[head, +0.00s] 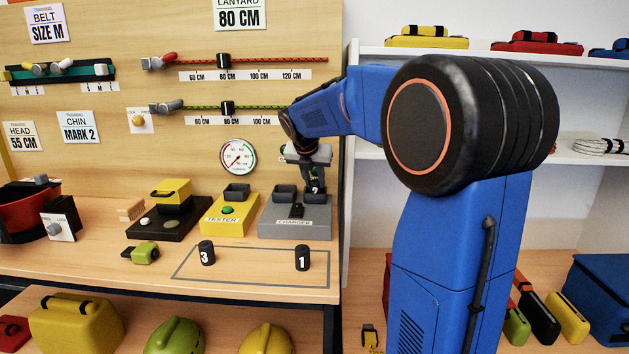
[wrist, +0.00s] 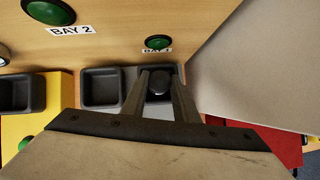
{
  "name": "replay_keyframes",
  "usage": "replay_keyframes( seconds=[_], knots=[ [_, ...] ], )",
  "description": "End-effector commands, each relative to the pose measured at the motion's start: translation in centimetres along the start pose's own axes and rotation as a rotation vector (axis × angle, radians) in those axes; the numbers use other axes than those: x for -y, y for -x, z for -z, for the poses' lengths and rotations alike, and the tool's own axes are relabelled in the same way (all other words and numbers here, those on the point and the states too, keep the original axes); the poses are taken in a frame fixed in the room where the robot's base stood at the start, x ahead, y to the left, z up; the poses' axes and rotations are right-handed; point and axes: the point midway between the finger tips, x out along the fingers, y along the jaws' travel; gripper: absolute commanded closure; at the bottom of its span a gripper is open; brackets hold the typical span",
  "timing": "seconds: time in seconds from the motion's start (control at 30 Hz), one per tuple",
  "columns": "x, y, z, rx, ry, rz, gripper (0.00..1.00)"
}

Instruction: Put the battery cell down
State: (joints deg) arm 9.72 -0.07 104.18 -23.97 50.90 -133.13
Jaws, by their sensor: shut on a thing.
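My gripper (head: 314,178) is shut on a dark battery cell (head: 316,188) with a pale number that looks like 2. In the wrist view the cell (wrist: 159,86) shows as a dark round top between the fingertips. The gripper is over the grey charger (head: 312,222), at its right-hand bay. The charger's left cup (wrist: 100,87) is empty. Whether the cell touches the right cup or hangs above it I cannot tell; fingers hide that part. Cell 3 (head: 207,253) and cell 1 (head: 302,258) stand upright inside the outlined rectangle on the bench.
The yellow tester (head: 229,215) with a green button stands left of the charger. A black base with a yellow block (head: 171,191) is further left. A green-and-grey item (head: 142,253) lies in front. The outlined area (head: 250,268) has clear room between the two cells.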

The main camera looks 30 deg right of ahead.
Motion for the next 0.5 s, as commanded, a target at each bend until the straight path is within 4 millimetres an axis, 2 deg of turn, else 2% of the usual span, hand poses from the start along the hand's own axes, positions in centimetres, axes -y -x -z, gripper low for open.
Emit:
replay_keyframes(
  seconds=[0.17,0.2,0.27,0.5],
  knots=[
    [-0.01,-0.18,0.11,0.0,0.0,0.0,1.0],
    [-0.01,-0.18,0.1,0.0,0.0,0.0,0.66],
    [-0.01,-0.17,0.1,0.0,0.0,0.0,0.54],
    [0.0,-0.16,0.1,0.0,0.0,0.0,0.54]
  ],
)
